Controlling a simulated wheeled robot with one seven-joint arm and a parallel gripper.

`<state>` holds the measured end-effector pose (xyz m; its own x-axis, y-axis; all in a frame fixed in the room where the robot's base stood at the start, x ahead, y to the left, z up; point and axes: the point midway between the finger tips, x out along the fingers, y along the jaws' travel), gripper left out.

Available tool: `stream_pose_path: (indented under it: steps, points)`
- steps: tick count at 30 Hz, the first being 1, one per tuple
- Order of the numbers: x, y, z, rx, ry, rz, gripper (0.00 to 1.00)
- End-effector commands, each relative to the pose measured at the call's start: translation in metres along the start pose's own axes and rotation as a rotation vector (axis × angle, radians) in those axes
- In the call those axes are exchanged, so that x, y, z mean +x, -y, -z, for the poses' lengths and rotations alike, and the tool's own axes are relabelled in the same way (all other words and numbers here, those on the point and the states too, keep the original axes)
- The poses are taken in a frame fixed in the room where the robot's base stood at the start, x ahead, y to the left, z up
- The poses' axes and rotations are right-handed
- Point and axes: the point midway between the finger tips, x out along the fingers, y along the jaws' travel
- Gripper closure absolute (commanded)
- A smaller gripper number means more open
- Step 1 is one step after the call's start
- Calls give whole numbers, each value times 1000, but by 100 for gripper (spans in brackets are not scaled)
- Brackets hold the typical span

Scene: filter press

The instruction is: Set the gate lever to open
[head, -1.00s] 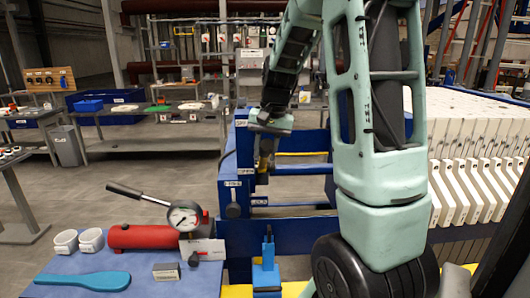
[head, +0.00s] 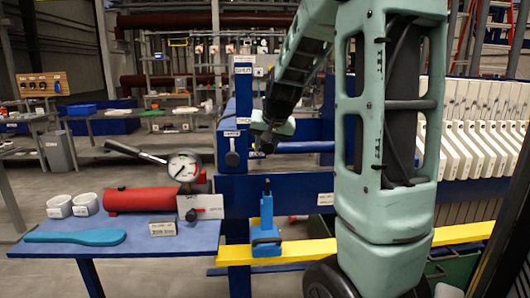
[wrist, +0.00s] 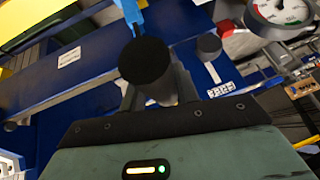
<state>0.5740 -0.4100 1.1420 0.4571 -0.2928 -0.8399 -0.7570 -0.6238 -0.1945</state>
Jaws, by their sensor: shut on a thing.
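The gate lever's round black knob (wrist: 145,62) shows large in the wrist view. My gripper (wrist: 150,96) is shut on the lever just below this knob; the fingers and palm hide most of the lever. In the head view my gripper (head: 262,143) is beside the blue post (head: 243,95), well below its SHUT label (head: 243,70) and about level with a lower white label (head: 243,120) too small to read surely. The lever itself is mostly hidden there.
A blue hand valve (head: 266,222) is below. A bench (head: 140,243) on the left holds a red cylinder (head: 140,199), a gauge (head: 184,166) and a blue paddle (head: 75,236). White plates (head: 475,125) fill the right.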

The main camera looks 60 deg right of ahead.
Motion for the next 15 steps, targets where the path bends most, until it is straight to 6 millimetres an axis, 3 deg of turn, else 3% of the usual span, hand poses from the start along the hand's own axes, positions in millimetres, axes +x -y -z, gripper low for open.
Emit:
stream_pose_path:
  steps: [1,3,15]
  points:
    - [13,-3,-10,-4,-12,2,100]
    - [18,-4,-12,-7,-34,4,100]
    - [31,-8,-19,-16,-98,11,100]
